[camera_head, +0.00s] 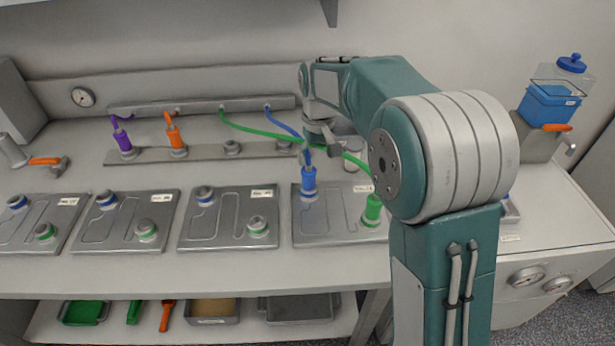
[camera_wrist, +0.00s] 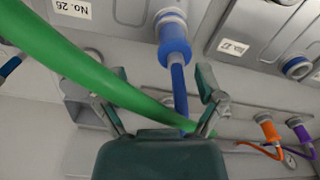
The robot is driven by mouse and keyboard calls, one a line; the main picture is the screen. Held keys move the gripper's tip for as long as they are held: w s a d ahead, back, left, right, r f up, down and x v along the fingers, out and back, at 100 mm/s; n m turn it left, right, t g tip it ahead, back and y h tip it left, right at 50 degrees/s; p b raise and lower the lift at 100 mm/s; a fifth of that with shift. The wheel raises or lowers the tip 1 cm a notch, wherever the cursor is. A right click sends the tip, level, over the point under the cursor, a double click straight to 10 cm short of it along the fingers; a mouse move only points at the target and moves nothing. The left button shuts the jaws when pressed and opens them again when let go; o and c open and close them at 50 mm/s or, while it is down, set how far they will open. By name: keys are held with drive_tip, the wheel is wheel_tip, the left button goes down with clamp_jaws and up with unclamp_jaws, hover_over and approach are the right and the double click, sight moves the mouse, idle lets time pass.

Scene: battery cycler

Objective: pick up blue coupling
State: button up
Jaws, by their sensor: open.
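The blue coupling (camera_head: 308,182) stands upright on the blue-ringed port of the rightmost fully visible plate (camera_head: 325,232), its blue hose (camera_head: 285,123) running back to the rear rail. In the wrist view the blue coupling (camera_wrist: 174,45) lies just beyond my fingertips, slightly right of centre. My gripper (camera_wrist: 163,86) is open, with one finger on each side of the blue hose and nothing gripped. In the head view my gripper (camera_head: 322,138) is just above and behind the coupling, partly hidden by my arm.
A green coupling (camera_head: 373,208) stands to the right on the same plate. Its green hose (camera_wrist: 75,65) crosses close over my left finger in the wrist view. Purple (camera_head: 122,138) and orange (camera_head: 174,135) couplings stand on the back strip. Other plates (camera_head: 228,232) at left hold bare ports.

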sight(307, 178)
drive_tip(key=shift+f, duration=0.65)
drive_tip(key=a+f, duration=0.2)
drive_tip(key=f, duration=0.1)
drive_tip(key=a+f, duration=0.1)
drive_tip(key=f, duration=0.1)
drive_tip(key=shift+w+f, duration=0.1)
drive_tip(key=shift+d+f, duration=0.3)
drive_tip(key=shift+d, duration=0.65)
drive_tip(key=shift+a, duration=0.25)
drive_tip(key=c, duration=1.1)
drive_tip(key=shift+a+f, duration=0.1)
drive_tip(key=shift+a, duration=0.2)
clamp_jaws()
